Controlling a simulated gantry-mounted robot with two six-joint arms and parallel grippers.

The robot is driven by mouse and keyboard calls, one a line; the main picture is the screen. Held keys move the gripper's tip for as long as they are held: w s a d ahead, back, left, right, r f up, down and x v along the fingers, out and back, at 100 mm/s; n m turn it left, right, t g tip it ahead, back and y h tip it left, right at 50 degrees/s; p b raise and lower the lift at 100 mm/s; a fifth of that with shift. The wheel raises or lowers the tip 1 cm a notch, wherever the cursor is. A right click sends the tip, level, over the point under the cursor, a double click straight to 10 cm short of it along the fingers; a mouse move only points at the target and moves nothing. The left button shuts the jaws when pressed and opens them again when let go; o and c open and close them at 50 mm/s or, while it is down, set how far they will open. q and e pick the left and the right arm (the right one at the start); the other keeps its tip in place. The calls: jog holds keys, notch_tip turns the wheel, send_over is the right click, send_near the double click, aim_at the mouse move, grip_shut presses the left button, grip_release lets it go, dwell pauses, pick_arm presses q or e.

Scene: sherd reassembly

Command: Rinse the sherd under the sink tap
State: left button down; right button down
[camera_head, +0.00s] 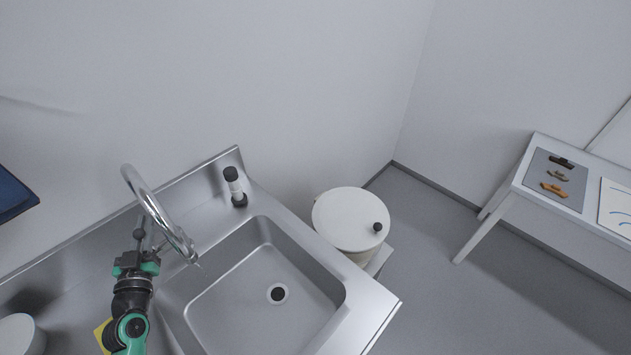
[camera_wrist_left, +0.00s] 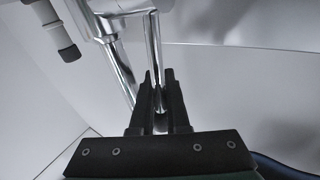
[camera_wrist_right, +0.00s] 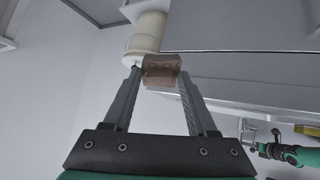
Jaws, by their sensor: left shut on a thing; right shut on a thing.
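The sherd (camera_wrist_right: 160,70) is a brown, blocky piece between the fingertips of my right gripper (camera_wrist_right: 160,78), which is shut on it. The right gripper and the sherd do not show in the head view. The chrome sink tap (camera_head: 160,215) curves over the left side of the steel sink basin (camera_head: 262,285). My left gripper (camera_head: 141,238) is beside the tap's base. In the left wrist view its fingers (camera_wrist_left: 158,88) are shut on a thin chrome rod (camera_wrist_left: 155,50), apparently the tap's lever. I cannot make out a clear water stream under the spout.
A black-and-white bottle-like object (camera_head: 235,187) stands at the sink's back corner. A lidded white bucket (camera_head: 345,220) stands right of the sink. A table (camera_head: 530,150) at far right bears a grey mat (camera_head: 540,170) with dark and orange pieces. A yellow item (camera_head: 103,335) lies left.

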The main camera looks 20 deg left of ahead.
jog(key=shift+f, duration=0.15)
pick_arm(q)
jog(key=c, duration=0.9)
grip_release()
